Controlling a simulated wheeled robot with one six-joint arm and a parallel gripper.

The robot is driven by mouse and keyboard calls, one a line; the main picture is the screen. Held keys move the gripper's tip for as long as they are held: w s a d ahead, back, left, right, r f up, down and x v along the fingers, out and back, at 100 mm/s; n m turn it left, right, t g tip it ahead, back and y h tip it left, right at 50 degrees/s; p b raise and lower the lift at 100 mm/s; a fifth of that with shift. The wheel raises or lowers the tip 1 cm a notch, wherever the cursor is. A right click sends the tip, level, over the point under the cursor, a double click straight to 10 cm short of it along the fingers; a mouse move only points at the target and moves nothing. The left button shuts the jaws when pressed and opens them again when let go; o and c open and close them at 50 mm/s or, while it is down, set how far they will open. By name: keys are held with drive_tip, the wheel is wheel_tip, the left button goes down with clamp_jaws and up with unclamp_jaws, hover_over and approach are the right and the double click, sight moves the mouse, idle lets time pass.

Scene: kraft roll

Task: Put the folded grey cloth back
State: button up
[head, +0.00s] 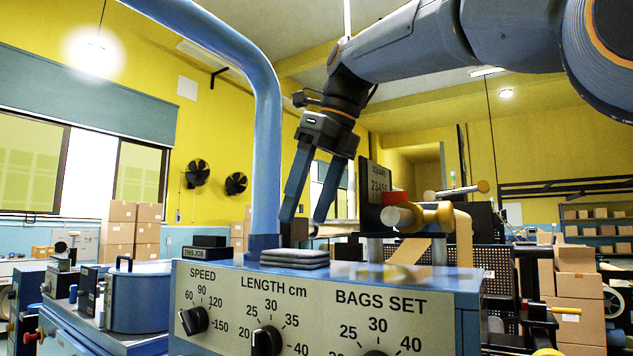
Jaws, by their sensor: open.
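The folded grey cloth (295,258) lies flat in a small stack on top of the blue machine cabinet (460,285), beside the foot of a thick blue pipe. My gripper (305,221) points down with its two fingers apart and nothing between them. It shows above and slightly right of the cloth in the picture. I cannot tell how far it is from the cloth in depth.
The blue pipe (267,130) rises left of my gripper. A black block labelled "THIS JOB" (208,250) sits left of the cloth. A counter plate (379,190) and rollers stand to the right. A blue lidded pot (138,295) is at the left.

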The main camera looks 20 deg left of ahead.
drive_tip(key=shift+v, duration=2.8)
